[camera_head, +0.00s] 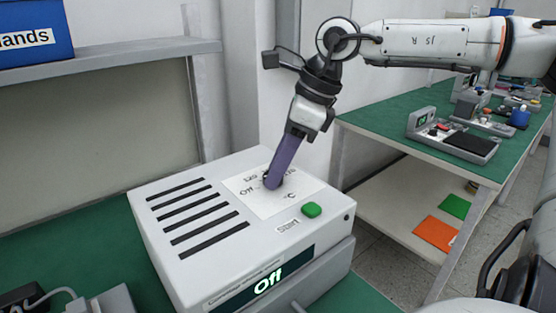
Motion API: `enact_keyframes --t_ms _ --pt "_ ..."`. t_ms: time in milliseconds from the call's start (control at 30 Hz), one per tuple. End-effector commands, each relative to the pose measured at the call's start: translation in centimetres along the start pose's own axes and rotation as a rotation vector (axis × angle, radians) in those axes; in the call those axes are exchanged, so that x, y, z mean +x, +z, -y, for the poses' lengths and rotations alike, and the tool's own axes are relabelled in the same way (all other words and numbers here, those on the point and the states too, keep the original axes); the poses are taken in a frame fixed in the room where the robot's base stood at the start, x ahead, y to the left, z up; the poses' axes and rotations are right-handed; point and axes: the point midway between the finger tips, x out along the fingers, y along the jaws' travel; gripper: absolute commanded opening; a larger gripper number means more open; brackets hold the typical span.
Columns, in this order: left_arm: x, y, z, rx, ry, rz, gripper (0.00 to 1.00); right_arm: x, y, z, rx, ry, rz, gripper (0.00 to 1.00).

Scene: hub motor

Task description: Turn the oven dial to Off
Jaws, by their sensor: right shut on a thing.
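The oven (170,258) is a white box with dark vent slots on top. Its front display (268,285) shows a lit "Off". A green button (312,210) labelled "Start" sits near the front edge of the top. The dial (269,177) is on a white label plate (290,205) with "Off", numbers and "°C"; my fingers mostly hide it. My right gripper (273,183) comes down from the upper right, its purple fingers shut on the dial. The dial's pointer direction cannot be made out. My left gripper is not in view.
The oven stands on a green bench (60,240). A shelf (130,52) with a blue bin (32,32) is at upper left. A second green table (400,125) with devices stands at right. Grey items (105,303) lie at lower left.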

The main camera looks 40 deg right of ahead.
Motion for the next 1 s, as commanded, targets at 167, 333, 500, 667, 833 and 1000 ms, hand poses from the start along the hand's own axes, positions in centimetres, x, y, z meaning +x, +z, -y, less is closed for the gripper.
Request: enact_keyframes --t_ms 167,333,500,667,833,1000 --pt "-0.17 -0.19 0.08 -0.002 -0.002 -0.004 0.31 -0.09 0.1 0.06 -0.021 0.007 0.003 0.08" --pt "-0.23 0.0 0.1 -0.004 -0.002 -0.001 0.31 -0.06 0.09 0.06 -0.026 0.008 0.003 0.08" --pt "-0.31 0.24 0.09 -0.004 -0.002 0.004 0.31 -0.06 0.09 0.06 -0.025 0.008 0.003 0.08" --pt "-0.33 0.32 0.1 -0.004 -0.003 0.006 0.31 -0.05 0.08 0.06 -0.025 0.008 0.002 0.49" --pt "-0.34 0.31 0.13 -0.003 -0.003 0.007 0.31 -0.03 0.04 0.04 -0.024 0.008 0.001 0.49" --pt "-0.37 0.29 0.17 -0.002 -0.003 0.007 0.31 -0.42 0.06 0.07 -0.024 0.008 0.001 0.49"
